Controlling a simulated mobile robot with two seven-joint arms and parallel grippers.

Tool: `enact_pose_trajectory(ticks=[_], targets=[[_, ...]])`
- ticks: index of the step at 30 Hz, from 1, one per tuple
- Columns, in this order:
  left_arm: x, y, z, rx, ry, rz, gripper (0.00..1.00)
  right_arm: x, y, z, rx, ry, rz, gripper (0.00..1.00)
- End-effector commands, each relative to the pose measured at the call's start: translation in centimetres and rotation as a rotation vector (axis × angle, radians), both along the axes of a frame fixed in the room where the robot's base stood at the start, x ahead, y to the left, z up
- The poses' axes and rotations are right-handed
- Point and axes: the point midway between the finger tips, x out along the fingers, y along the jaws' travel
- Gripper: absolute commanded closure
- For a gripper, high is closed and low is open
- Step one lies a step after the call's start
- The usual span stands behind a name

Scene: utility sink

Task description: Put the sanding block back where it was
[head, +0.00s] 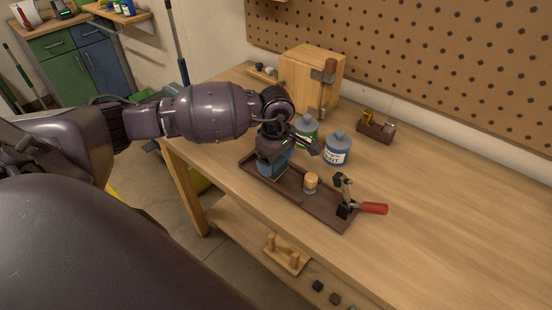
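My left gripper (296,147) is over the left part of a dark brown tray (334,217) on the workbench. Its fingers are small and dark, and I cannot tell whether they are open or shut. A blue object (275,165) shows just below the gripper, at the tray's left end. It is partly hidden by the gripper, and I cannot tell whether the two touch. I cannot make out for certain which thing is the sanding block. A small orange-topped piece (311,181) stands in the middle of the tray. My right gripper is not in view.
A red-handled clamp (372,208) is at the tray's right end. A wooden cabinet (300,78) and a small tool holder (375,127) are farther back. The bench's right side is clear.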

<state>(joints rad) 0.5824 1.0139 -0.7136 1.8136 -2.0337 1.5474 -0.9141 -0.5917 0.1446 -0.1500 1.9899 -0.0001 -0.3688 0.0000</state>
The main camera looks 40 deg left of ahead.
Motion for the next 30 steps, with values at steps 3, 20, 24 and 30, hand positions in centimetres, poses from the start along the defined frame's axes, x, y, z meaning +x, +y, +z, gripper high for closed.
enact_pose_trajectory(ticks=[3,20,24,30], targets=[[0.0,0.0,0.0,0.000,0.001,0.000,0.11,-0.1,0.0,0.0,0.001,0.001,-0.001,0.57],[0.1,0.1,4.2,0.002,-0.004,-0.001,0.11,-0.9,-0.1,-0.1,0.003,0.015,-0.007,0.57],[0.1,0.0,7.0,0.001,-0.003,0.000,0.11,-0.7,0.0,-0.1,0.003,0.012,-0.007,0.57],[0.1,0.0,10.3,0.001,-0.002,0.000,0.11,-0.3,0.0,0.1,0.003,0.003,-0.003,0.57]])
